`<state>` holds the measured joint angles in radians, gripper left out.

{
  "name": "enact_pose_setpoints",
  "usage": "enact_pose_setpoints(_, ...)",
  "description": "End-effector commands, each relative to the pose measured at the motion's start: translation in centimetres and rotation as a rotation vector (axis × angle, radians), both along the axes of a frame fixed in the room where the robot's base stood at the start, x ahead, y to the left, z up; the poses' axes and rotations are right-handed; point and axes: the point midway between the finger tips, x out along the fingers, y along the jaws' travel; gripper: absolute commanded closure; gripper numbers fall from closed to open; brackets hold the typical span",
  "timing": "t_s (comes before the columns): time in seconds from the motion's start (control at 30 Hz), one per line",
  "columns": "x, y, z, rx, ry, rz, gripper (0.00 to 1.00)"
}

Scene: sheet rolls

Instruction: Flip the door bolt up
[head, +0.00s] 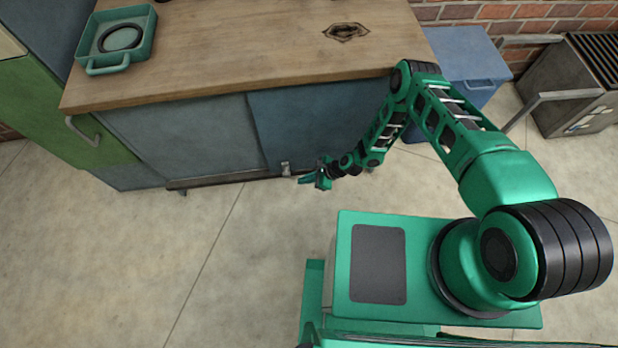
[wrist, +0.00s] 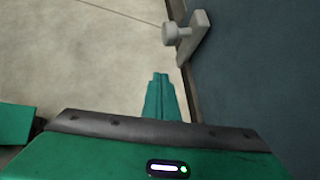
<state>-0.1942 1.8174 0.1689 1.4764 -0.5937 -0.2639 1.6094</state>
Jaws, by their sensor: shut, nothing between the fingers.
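The door bolt (head: 285,168) is a small pale latch low on the front of the cabinet, by the lower edge of the blue sliding door (head: 318,125). In the wrist view the bolt (wrist: 178,33) shows as a light grey knob on a flat plate, beside the dark blue door panel (wrist: 262,75). My green gripper (head: 306,181) is low in front of the cabinet, just right of and below the bolt in the head view. In the wrist view its fingertips (wrist: 160,78) are together and empty, apart from the knob.
The wooden worktop (head: 240,50) carries a green tray (head: 118,38) at its left. A blue bin (head: 468,65) stands right of the cabinet, and a grey metal unit (head: 570,90) is farther right. The floor (head: 120,250) in front is clear.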

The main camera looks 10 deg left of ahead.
Motion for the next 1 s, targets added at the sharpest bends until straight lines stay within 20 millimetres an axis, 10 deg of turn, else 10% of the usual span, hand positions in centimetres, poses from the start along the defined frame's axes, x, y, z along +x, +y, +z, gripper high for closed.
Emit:
enact_pose_setpoints(0.23,0.0,2.1,-2.3,0.0,-0.001,0.002,1.0)
enact_pose_setpoints(1.0,0.1,3.9,1.5,0.0,0.0,0.001,1.0)
